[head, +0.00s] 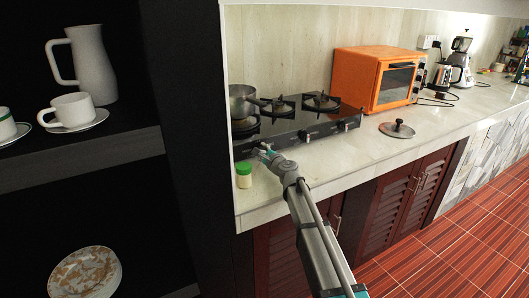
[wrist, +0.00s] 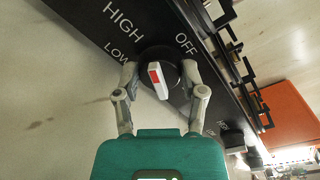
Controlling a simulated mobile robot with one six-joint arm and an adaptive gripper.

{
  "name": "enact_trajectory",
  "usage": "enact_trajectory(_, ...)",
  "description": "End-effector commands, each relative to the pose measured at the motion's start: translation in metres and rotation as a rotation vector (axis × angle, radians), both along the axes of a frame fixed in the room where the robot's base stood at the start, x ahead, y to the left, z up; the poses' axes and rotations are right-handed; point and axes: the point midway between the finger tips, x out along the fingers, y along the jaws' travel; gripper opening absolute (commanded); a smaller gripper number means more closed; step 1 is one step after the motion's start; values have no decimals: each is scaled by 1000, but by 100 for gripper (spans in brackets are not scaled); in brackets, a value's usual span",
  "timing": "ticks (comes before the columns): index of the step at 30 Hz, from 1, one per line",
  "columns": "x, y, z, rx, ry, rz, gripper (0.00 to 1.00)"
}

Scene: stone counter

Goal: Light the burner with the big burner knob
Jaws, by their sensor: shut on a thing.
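The big burner knob (wrist: 157,60) is round and black with a white grip bar bearing a red mark. It sits on the black stove front panel, near the printed words HIGH, LOW and OFF in the wrist view. My gripper (wrist: 159,76) is shut on the knob, one finger at each side. In the head view my gripper (head: 265,150) reaches the left front of the black stove (head: 330,124) and hides most of this knob. The burners (head: 281,105) show black grates; I cannot make out a flame.
A pot (head: 242,100) stands at the stove's left. A green-lidded jar (head: 244,176) is close beside my gripper. Another knob (wrist: 233,141) is farther along the panel. An orange oven (head: 362,78) and a loose lid (head: 397,130) are to the right.

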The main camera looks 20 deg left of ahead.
Motion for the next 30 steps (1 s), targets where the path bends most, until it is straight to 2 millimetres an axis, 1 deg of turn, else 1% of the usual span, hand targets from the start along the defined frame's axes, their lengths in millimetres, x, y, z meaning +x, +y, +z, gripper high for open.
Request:
enact_trajectory(6,2,2,0,-108,-127,-3,6)
enact_trajectory(12,2,2,0,-171,-202,-3,6)
enact_trajectory(19,3,2,0,-201,-237,-3,6)
enact_trajectory(29,3,2,0,-202,-239,-5,6)
enact_trajectory(30,3,1,0,-202,-239,-5,56)
